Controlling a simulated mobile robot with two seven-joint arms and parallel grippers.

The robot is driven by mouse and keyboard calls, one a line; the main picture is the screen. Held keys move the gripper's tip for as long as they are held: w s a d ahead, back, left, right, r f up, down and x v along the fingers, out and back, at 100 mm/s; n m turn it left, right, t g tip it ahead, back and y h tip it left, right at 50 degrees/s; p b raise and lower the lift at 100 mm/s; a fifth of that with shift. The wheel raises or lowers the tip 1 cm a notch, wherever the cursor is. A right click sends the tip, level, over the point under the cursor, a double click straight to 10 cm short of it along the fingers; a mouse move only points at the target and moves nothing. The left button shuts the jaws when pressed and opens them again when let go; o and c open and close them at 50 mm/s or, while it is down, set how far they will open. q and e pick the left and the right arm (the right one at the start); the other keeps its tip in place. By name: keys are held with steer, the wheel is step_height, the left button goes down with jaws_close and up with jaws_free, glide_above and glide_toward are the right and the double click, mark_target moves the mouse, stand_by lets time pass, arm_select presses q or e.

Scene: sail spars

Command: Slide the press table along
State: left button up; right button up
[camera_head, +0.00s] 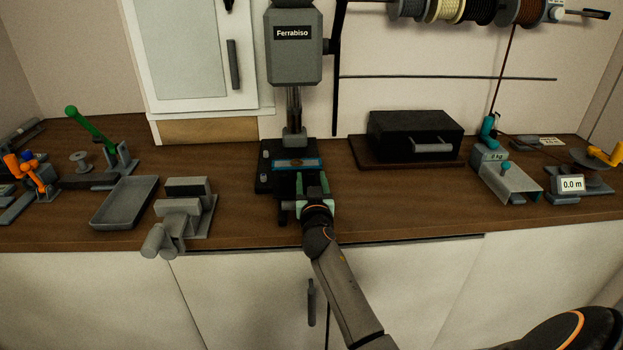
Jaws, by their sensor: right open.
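The press (292,45), labelled Ferrabiso, stands at the back middle of the wooden bench. Its table (295,164) sits below the press head, with a blue strip across it and dark parts at its front. My right gripper (312,183) reaches in from the lower right, at the front of the press table. Its green-tipped fingers are open, one on each side of a dark part there. I cannot tell whether they touch it. My left gripper is not in view.
A grey vise (188,212) and a grey tray (125,203) lie left of the press. A black box (415,134) with a handle stands to the right. The bench between press and scale is clear in front.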

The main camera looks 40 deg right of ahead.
steer(key=shift+c, duration=0.2)
jaws_close()
stand_by(1.1)
